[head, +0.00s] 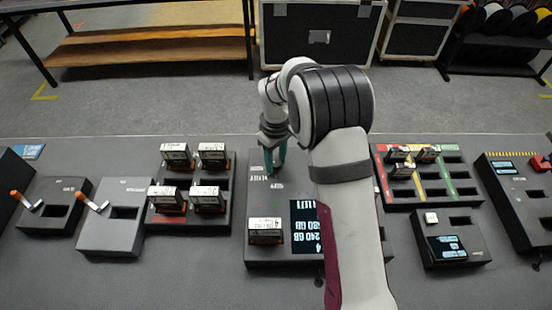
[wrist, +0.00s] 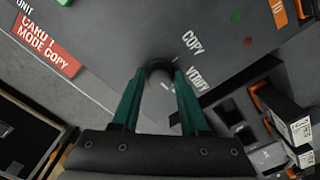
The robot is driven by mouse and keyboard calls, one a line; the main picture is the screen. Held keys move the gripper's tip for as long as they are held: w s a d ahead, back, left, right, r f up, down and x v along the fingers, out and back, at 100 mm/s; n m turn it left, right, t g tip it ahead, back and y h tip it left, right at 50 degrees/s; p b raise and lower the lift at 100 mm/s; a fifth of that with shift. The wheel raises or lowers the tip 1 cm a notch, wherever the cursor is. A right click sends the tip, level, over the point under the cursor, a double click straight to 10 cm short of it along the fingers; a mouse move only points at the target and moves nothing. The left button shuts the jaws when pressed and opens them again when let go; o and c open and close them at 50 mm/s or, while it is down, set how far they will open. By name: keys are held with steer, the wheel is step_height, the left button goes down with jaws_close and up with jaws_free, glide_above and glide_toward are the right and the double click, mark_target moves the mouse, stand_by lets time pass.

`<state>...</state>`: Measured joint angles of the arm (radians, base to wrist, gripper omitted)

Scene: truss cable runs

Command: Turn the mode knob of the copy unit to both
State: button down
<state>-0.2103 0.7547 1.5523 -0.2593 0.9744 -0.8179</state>
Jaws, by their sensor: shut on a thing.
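The copy unit (head: 262,204) is a dark box in the middle of the table, partly hidden behind my arm. My gripper (head: 274,168) points down at its upper part. In the wrist view, the teal fingers of my gripper (wrist: 161,82) are shut on a round black mode knob (wrist: 159,67). The words COPY (wrist: 192,43) and VERIFY (wrist: 197,78) stand to the right of the knob. A red label (wrist: 48,47) reads CARD 1 MODE COPY. The word "both" is not readable in either view, and I cannot tell where the knob points.
A card block (head: 266,226) and a lit screen (head: 306,229) sit on the copy unit's near part. A rack with several cards (head: 190,185) stands to the left, a striped rack (head: 459,178) to the right. Units with orange levers (head: 93,200) are further left.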

mark_target(276, 162)
steer(key=shift+c, duration=2.1)
jaws_free()
step_height(276, 162, up, 16)
steer(key=shift+f, duration=0.1)
